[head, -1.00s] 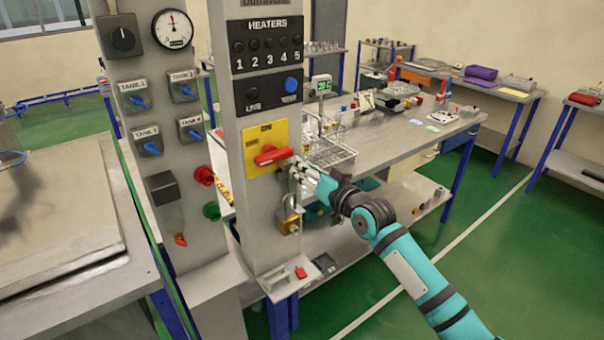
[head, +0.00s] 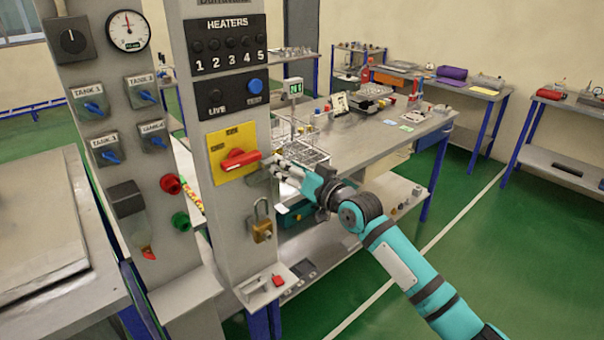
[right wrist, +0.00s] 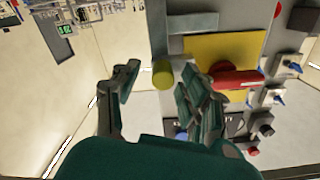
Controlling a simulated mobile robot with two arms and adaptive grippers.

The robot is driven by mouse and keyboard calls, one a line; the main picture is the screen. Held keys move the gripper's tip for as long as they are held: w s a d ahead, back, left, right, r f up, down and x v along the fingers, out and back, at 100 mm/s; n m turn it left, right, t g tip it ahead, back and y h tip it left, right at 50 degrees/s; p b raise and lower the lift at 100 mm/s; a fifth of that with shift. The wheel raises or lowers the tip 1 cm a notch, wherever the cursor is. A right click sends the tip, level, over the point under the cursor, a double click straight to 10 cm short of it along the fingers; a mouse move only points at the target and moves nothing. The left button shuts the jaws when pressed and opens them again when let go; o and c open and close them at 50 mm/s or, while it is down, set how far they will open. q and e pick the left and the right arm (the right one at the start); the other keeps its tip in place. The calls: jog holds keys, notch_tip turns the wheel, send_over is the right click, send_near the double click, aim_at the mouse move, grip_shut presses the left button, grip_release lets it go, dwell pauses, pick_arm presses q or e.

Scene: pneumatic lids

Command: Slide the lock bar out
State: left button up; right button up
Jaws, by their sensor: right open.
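A red rotary handle (head: 240,160) sits on a yellow plate (head: 230,152) on the grey column. A brass padlock (head: 261,230) hangs on the column below it. My right gripper (head: 274,168) is at the column's right edge, beside the red handle and above the padlock. In the right wrist view its fingers (right wrist: 172,76) are open, on either side of a short yellow cylinder (right wrist: 162,73), perhaps the lock bar's end. I cannot tell whether they touch it. A flat grey bar (right wrist: 194,22) shows beside the yellow plate (right wrist: 222,48). My left gripper is not in view.
Tank switches (head: 92,108) and red and green buttons (head: 171,184) are on the panel left of the column. A ledge (head: 268,286) juts out below the padlock. A wire rack (head: 302,152) stands on the bench behind my gripper. The green floor at right is open.

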jog(key=v, duration=1.1)
jog(key=shift+d, duration=0.45)
jog(key=shift+s, duration=0.1)
